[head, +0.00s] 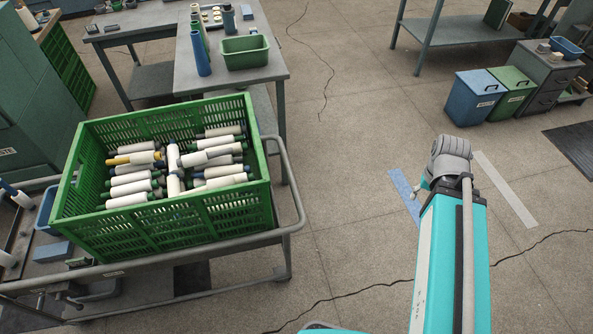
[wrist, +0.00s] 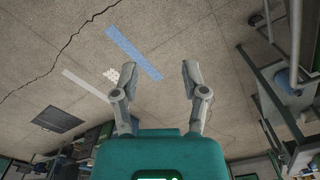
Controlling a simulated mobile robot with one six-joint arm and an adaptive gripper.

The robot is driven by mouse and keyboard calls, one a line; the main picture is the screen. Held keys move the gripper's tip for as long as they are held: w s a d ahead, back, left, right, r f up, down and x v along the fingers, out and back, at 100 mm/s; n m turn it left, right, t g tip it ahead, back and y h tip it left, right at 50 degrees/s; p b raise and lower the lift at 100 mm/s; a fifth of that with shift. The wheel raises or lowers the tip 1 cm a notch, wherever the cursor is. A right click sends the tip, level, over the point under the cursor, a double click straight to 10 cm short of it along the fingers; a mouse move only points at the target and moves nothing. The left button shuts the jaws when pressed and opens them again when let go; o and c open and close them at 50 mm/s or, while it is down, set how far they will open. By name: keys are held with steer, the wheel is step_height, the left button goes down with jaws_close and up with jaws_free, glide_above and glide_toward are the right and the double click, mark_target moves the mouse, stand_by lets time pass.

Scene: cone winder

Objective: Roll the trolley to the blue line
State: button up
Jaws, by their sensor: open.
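The trolley (head: 225,240) is a grey tubular frame at the left of the head view. It carries a large green crate (head: 225,218) of white spools with green, blue and yellow ends. A rounded rail closes its right end. The blue line (head: 404,196) is a strip on the floor right of the trolley, partly behind my arm; it also shows in the wrist view (wrist: 134,52). Bare floor lies between trolley and line. My gripper (wrist: 158,78) is open and empty in the wrist view, apart from the trolley. Its fingers cannot be made out in the head view.
A pale line (head: 505,188) lies right of the blue one. A grey table (head: 265,72) with a green bin (head: 245,52) stands behind the trolley. Blue (head: 474,98) and green (head: 512,92) bins stand at the back right, near a dark mat (head: 577,147). The middle floor is clear.

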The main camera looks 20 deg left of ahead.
steer(key=shift+w+a, duration=0.15)
steer(key=shift+a, duration=0.15)
steer(key=shift+o, duration=1.2)
steer(key=n+g+y+b, duration=0.3)
steer(key=y+b, duration=1.3)
steer(key=b, duration=2.7)
glide_toward(290, 175)
steer(key=d, duration=0.1)
steer(key=w+d, duration=0.1)
steer(key=d, duration=0.1)
steer(key=shift+w+d+f, duration=0.25)
steer(key=shift+a, duration=0.1)
steer(key=shift+b+x, duration=1)
steer(key=shift+x, duration=5.8)
